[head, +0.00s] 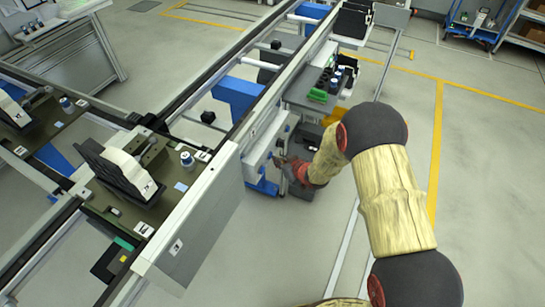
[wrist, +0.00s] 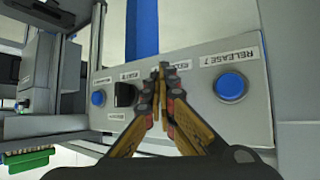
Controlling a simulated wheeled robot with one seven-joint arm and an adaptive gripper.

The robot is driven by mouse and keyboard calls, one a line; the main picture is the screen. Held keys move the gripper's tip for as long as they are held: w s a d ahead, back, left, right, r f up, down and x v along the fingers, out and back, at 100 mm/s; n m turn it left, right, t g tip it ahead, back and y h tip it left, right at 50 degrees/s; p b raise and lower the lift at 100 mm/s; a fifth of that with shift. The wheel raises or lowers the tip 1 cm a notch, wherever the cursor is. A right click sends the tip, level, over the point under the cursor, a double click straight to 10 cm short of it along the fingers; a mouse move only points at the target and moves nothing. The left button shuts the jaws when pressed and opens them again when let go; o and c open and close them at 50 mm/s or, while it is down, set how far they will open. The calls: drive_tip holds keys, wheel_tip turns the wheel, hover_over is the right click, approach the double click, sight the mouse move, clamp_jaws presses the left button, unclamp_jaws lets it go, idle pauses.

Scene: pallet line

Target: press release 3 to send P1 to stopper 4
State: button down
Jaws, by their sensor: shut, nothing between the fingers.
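In the wrist view a grey button panel (wrist: 200,70) carries a blue button (wrist: 231,86) at right, under a label that reads "RELEASE" with a last character I cannot read surely. Another blue button (wrist: 98,98) sits at the panel's left, beside a black switch (wrist: 124,94). My gripper (wrist: 160,72) is shut and empty, its tips over the panel's middle, partly hiding a label. Whether it touches cannot be told. In the head view my gripper (head: 281,162) is at the line's side. A pallet (head: 150,205) with a black-and-white fixture is on the line at left; which is P1 cannot be told.
Another pallet (head: 38,125) is at the far left. A grey shelf (head: 300,92) with a green block (head: 318,96) adjoins the line beyond my gripper. A grey side plate (head: 195,235) stands along the near side. The floor at right is clear.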

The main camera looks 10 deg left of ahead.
drive_tip(key=shift+s+d, duration=0.25)
drive_tip(key=shift+d, duration=0.6)
drive_tip(key=shift+p, duration=0.3)
